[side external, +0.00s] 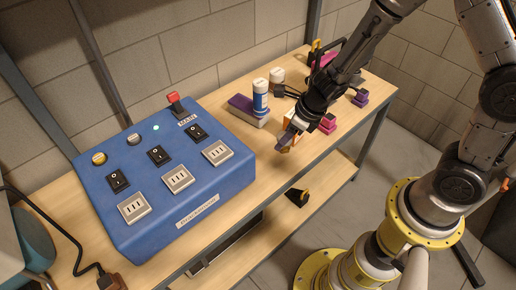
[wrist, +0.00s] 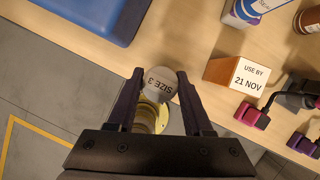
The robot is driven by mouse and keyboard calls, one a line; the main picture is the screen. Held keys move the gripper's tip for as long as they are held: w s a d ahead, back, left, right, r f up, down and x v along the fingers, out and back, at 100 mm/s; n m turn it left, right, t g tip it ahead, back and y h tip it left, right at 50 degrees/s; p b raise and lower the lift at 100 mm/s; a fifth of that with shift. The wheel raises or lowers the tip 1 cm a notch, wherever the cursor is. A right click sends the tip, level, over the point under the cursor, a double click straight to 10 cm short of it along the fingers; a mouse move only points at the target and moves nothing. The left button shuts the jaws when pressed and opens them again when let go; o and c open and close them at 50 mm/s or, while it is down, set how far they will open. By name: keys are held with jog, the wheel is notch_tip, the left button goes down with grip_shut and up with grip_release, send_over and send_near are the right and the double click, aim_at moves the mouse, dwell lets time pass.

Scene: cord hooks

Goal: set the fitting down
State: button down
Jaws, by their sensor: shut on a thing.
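The fitting, a grey round piece marked "SIZE 3" (wrist: 157,84), sits between the two fingertips of my gripper (wrist: 160,88) in the wrist view. My gripper is shut on it. The fitting appears over the front edge of the wooden bench (wrist: 210,55); its height above the bench is hard to tell. In the side view my gripper (side external: 288,140) points down near the bench's front edge, to the right of the blue box, and the fitting is not clearly visible there.
Pink pieces (wrist: 250,114) lie farther right. A blue switch box (side external: 165,180) fills the left. A white-and-blue bottle (side external: 260,97) stands behind. Bare bench shows between box and block.

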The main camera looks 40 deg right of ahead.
jog(key=w+f, duration=0.2)
jog(key=w+a+f, duration=0.1)
jog(key=w+f, duration=0.1)
jog(key=w, duration=0.1)
jog(key=w+f, duration=0.3)
jog(key=shift+w+a, duration=0.2)
jog(key=shift+a, duration=0.05)
jog(key=shift+w+f, duration=0.3)
jog(key=shift+f, duration=1.55)
jog(key=shift+c, duration=1.5)
grip_release()
jog(key=shift+f, duration=0.15)
